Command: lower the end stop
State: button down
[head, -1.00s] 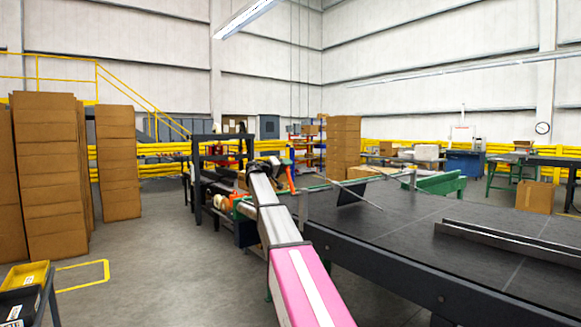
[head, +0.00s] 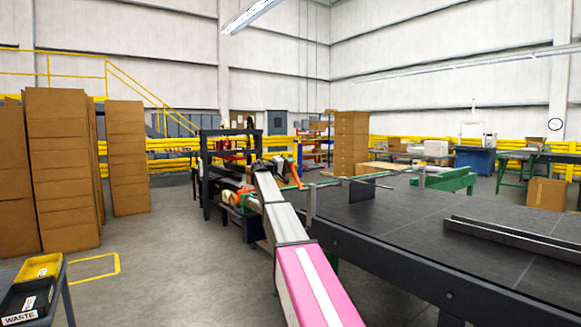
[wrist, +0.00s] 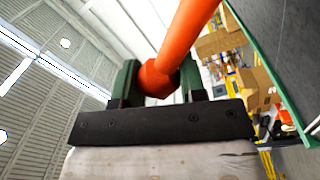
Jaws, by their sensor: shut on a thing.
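My gripper (wrist: 157,80) is shut on an orange handle (wrist: 186,38) in the wrist view; the handle's thick end sits between the two dark green fingers, and its rod rises to the upper right. The end stop seems to be the dark plate (head: 362,190) by a thin metal rod over the table. Whether its lower edge touches the table cannot be told.
The wide dark table (head: 400,225) extends to the right, with a long metal rail (head: 510,240) on it. A black frame machine (head: 207,170) stands beyond my arm. Stacked cartons (head: 62,165) and a yellow bin (head: 38,267) are at left.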

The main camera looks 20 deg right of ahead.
jog(key=c, duration=0.7)
grip_release()
jog(key=shift+f, duration=0.15)
jog(key=v, duration=1.1)
jog(key=shift+s, duration=0.1)
jog(key=s+f+n+g+y, duration=0.1)
jog(key=s+f+y, duration=0.35)
jog(key=f, duration=0.75)
jog(key=s+d+f+g+y, duration=0.1)
jog(key=s+f, duration=0.7)
jog(key=f, duration=0.4)
jog(key=s+f+n+y, duration=0.1)
jog(key=s+f+y, duration=0.35)
jog(key=f, duration=0.75)
jog(key=s+a+f+g+y, duration=0.1)
jog(key=s+a+f+y, duration=0.1)
jog(key=s+f, duration=0.4)
jog(key=s+a+f+m+g+y, duration=0.1)
jog(key=s+a+f+y, duration=0.2)
jog(key=s+f, duration=0.4)
jog(key=s+a+f+g+y, duration=0.2)
jog(key=s+f, duration=0.4)
jog(key=s, duration=1)
jog(key=shift+s+a+f+m+y, duration=0.2)
jog(key=shift+a+f+m+y, duration=0.15)
jog(key=shift+a, duration=0.25)
